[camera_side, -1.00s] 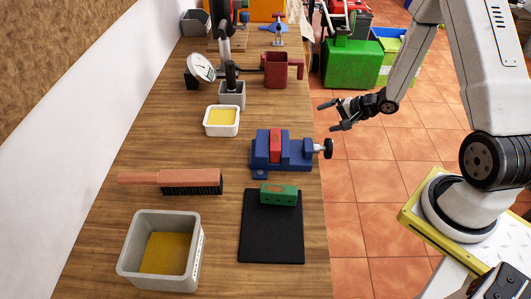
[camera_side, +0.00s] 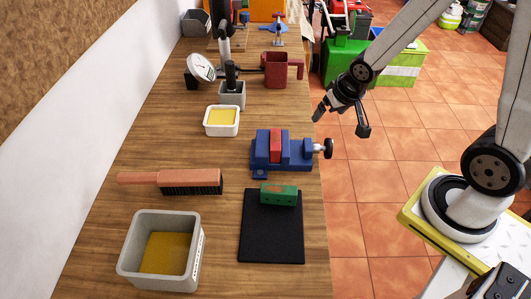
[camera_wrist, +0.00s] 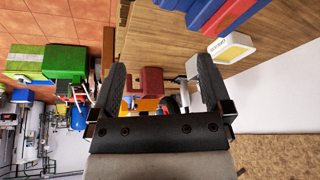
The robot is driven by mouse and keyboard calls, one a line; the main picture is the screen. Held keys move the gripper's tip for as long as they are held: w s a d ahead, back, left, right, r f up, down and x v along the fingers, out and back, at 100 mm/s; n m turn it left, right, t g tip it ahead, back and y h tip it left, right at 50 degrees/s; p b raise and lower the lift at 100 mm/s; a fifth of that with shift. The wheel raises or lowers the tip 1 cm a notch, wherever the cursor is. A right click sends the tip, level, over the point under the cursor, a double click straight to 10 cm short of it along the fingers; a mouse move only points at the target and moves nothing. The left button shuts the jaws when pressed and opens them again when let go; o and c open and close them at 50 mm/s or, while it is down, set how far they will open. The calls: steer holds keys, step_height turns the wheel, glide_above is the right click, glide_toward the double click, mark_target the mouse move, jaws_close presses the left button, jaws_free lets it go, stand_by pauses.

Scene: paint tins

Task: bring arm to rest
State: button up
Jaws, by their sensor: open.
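My gripper (camera_side: 341,117) is open and empty in the side view. It hangs in the air just right of the bench's right edge, over the tiled floor, beyond the blue vise. In the wrist view my gripper (camera_wrist: 160,85) shows two dark fingers spread wide with nothing held between them. Through the gap a dark red mug (camera_wrist: 150,83) shows farther off.
On the wooden bench (camera_side: 150,150) stand a blue vise (camera_side: 298,150) with a red block, a green block (camera_side: 279,194) on a black mat (camera_side: 270,235), a brush (camera_side: 170,180), a grey tin (camera_side: 190,222), a white tub (camera_side: 222,132) and a dial gauge (camera_side: 201,67). Green bins stand behind.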

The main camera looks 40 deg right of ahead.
steer(key=s+a+r+n+g+y, duration=0.1)
steer(key=s+a+r+n, duration=0.1)
steer(key=s+a, duration=0.3)
steer(key=shift+s+a+n+g, duration=0.2)
steer(key=shift+s+n+g, duration=0.2)
steer(key=shift+n, duration=0.3)
